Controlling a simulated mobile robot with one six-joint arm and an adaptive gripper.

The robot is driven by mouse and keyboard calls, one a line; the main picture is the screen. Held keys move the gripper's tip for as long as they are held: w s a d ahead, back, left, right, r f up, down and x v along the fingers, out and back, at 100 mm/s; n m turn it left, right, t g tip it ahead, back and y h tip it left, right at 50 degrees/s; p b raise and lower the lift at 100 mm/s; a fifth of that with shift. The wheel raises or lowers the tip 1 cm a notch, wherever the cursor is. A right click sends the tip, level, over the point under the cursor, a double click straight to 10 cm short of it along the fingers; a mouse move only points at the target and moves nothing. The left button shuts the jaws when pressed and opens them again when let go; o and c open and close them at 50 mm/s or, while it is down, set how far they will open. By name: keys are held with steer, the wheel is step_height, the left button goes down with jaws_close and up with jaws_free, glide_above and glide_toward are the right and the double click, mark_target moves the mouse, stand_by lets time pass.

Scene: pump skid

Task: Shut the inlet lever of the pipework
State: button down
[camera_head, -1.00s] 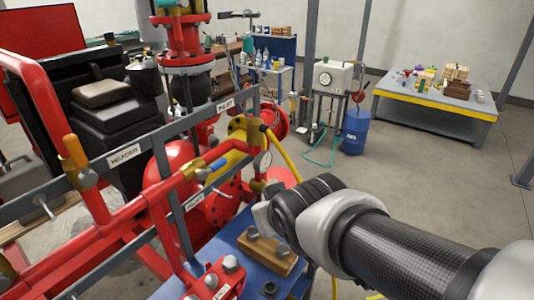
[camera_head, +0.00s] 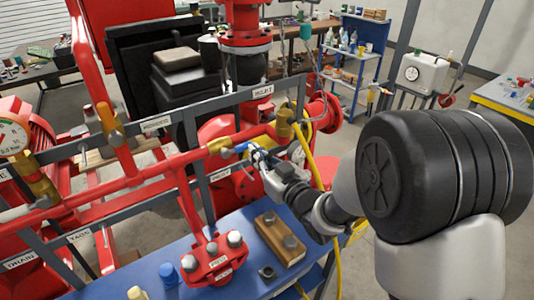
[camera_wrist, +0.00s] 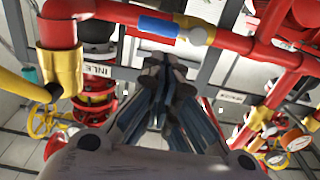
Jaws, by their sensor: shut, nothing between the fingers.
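The lever with a blue sleeve (camera_head: 240,148) lies along the red pipe, beside a brass valve body (camera_head: 218,145). In the wrist view the blue sleeve (camera_wrist: 158,27) lies along the pipe at the top, with the brass body (camera_wrist: 195,34) to its right. The INLET label (camera_head: 262,92) is on the grey rail behind; it partly shows in the wrist view (camera_wrist: 98,69). My gripper (camera_head: 258,155) is shut and empty, just right of the blue sleeve. In the wrist view my fingertips (camera_wrist: 163,66) are just below the sleeve; I cannot tell if they touch.
A yellow hose (camera_head: 310,165) hangs from a brass fitting (camera_head: 285,123) close to my gripper. A blue bench (camera_head: 150,250) with a wooden block (camera_head: 280,238) lies below. Red pipes and grey rails crowd the left.

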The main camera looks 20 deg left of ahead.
mark_target(244, 145)
steer(key=shift+p+x, duration=1.7)
steer(key=shift+x, duration=2.75)
steer(key=shift+w, duration=0.25)
steer(key=shift+w+d+f, duration=0.15)
steer(key=shift+d+f, duration=0.05)
steer(key=shift+f, duration=0.45)
steer(key=shift+w+d+f, duration=0.15)
steer(key=shift+f, duration=1.3)
steer(key=shift+f+b, duration=0.6)
steer(key=shift+b, duration=0.25)
step_height(244, 145, down, 4)
steer(key=s+a+b, duration=0.2)
steer(key=b, duration=0.3)
steer(key=b+v, duration=0.3)
steer(key=v, duration=0.6)
steer(key=shift+w+d+r, duration=0.35)
steer(key=shift+d+r, duration=0.05)
